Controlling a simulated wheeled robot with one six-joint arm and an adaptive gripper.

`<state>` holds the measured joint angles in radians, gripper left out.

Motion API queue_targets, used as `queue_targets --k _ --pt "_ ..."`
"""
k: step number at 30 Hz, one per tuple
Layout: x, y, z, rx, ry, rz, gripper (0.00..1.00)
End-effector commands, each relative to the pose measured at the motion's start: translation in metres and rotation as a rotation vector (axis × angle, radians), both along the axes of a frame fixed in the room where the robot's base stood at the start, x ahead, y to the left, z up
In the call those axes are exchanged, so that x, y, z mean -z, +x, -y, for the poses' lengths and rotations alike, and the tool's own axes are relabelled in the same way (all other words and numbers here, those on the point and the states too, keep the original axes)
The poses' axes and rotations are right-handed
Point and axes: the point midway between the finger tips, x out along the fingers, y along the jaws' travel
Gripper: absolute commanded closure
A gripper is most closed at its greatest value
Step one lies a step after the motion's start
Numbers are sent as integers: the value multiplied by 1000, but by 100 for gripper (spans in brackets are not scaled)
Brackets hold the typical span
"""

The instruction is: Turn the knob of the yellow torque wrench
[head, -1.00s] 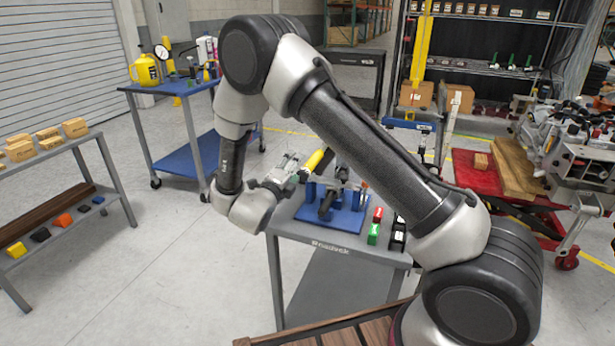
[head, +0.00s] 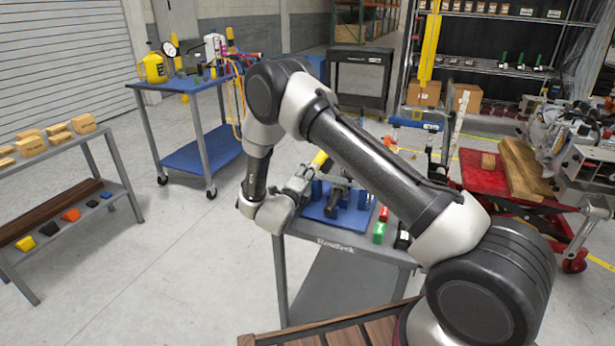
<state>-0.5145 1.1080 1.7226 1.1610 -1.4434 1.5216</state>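The yellow torque wrench (head: 320,158) shows only as a short yellow piece above the blue fixture on the grey cart, partly covered by my arm. My gripper (head: 303,180) is at the left edge of the cart, right beside the yellow piece and just below it. Its fingers are small and blend with the wrench and fixture, so I cannot tell if they touch the knob or are open or shut. The knob itself cannot be made out. The blue fixture plate (head: 352,222) lies on the cart top under dark and blue holders.
Red and green blocks (head: 379,232) and a black block (head: 403,240) lie right of the plate on the grey cart (head: 335,248). A blue cart (head: 205,84) stands behind left. A shelf table (head: 95,140) is at far left. Floor between them is clear.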

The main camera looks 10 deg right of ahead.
Motion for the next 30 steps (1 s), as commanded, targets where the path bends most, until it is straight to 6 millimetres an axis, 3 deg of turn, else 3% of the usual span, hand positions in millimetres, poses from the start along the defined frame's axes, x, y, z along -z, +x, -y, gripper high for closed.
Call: queue_targets --k 5,13,30 --pt "0 0 0 0 0 0 40" --pt "0 0 0 0 0 0 86" --pt "0 0 0 0 -210 -154 86"
